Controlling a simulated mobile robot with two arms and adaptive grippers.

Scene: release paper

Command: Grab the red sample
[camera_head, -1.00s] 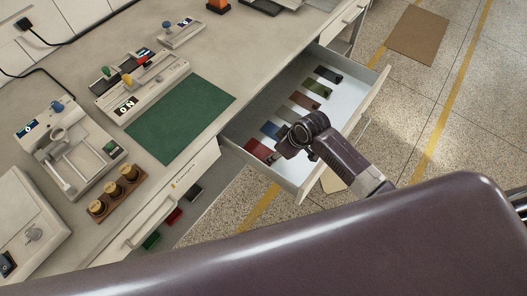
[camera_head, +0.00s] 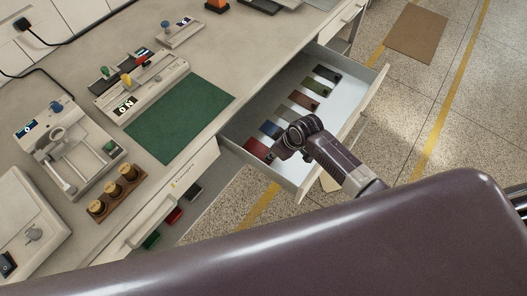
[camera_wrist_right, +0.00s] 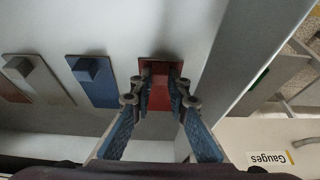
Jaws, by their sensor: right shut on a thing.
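The red sample (camera_head: 257,149) is a flat dark-red piece at the near-left end of a row in the open drawer (camera_head: 350,85). In the wrist view the red sample (camera_wrist_right: 159,66) lies between the fingertips of my right gripper (camera_wrist_right: 163,90). The fingers are shut on its raised block, which they partly hide. In the head view my right gripper (camera_head: 274,155) is low in the drawer, over the sample's right end. The sample appears to rest on the drawer floor. My left gripper is not in view.
A blue sample (camera_head: 270,129) lies beside the red one, with several others further along. Drawer walls stand close to my right gripper. A green mat (camera_head: 180,115) lies on the bench, near instruments and a wooden weight holder (camera_head: 117,193).

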